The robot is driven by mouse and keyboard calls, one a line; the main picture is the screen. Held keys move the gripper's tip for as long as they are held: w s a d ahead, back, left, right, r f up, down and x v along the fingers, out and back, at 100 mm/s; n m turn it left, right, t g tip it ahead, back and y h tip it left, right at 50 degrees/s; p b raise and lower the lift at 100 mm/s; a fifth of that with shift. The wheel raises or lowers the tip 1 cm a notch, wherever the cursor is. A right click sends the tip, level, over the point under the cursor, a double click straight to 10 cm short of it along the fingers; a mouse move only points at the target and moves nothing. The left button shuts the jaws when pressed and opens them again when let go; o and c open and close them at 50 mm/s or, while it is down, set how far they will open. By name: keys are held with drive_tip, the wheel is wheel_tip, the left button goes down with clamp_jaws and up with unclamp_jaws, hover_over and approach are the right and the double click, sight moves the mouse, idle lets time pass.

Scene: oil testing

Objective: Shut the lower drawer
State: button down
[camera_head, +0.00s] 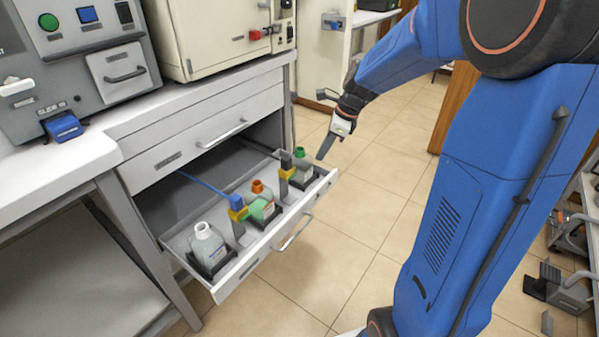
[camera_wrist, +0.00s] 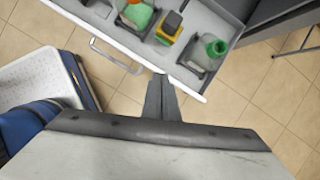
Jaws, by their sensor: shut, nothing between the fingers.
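The lower drawer (camera_head: 262,244) is pulled out of the grey cabinet, its front panel standing well clear of the cabinet face. It holds several sample bottles, including a clear one (camera_head: 207,244) and an orange-capped one (camera_head: 259,196). My gripper (camera_head: 322,157) is shut and empty, close to the drawer's far right front corner. In the wrist view my gripper (camera_wrist: 161,78) has its fingers together, with the tips at the drawer's front edge (camera_wrist: 140,55). I cannot tell whether they touch it. The drawer handle (camera_head: 294,234) also shows in the wrist view (camera_wrist: 115,60).
The upper drawer (camera_head: 205,137) is shut above. Grey and cream instruments (camera_head: 225,35) stand on the counter. Tiled floor (camera_head: 385,170) in front of the drawer is clear. A shelf with metal parts (camera_head: 575,235) stands at right.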

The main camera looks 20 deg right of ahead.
drive_tip(key=x, duration=1)
drive_tip(key=shift+w+d+f, duration=0.1)
drive_tip(key=shift+w+a+f, duration=0.1)
drive_tip(key=shift+w+a, duration=0.45)
drive_tip(key=shift+a, duration=0.3)
drive_tip(key=shift+w+a, duration=0.6)
drive_tip(key=shift+a, duration=0.3)
drive_tip(key=shift+w, duration=0.1)
drive_tip(key=w+a, duration=1)
drive_tip(key=w, duration=0.4)
drive_tip(key=shift+w+a, duration=0.25)
drive_tip(key=shift+a, duration=0.05)
drive_tip(key=shift+d, duration=0.1)
